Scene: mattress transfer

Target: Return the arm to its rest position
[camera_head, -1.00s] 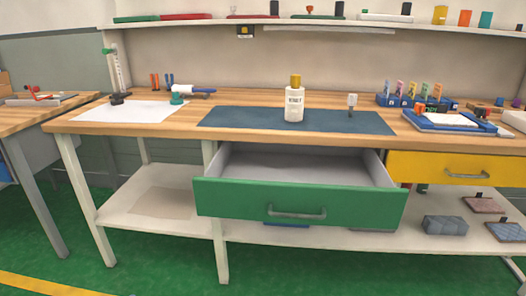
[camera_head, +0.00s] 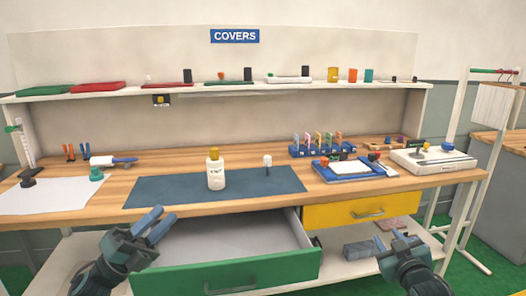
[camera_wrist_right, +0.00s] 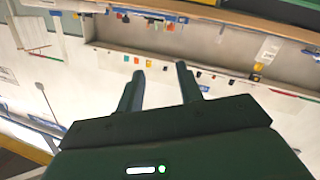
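My left gripper (camera_head: 162,216) shows in the head view in front of the open green drawer (camera_head: 230,278), at its left side. Its two fingers are apart with nothing between them. My right gripper (camera_head: 388,238) is in front of the lower shelf, below the yellow drawer (camera_head: 362,210). The right wrist view shows its two fingers (camera_wrist_right: 160,72) apart and empty. Both grippers are clear of the bench top. A white bottle with a yellow cap (camera_head: 215,172) stands upright on the dark blue mat (camera_head: 150,190).
The wooden bench (camera_head: 440,178) also carries a blue rack (camera_head: 318,150), a blue tray (camera_head: 346,169) and a white device (camera_head: 432,160). The green drawer stands pulled out and looks empty inside. A grey block (camera_head: 362,250) lies on the lower shelf.

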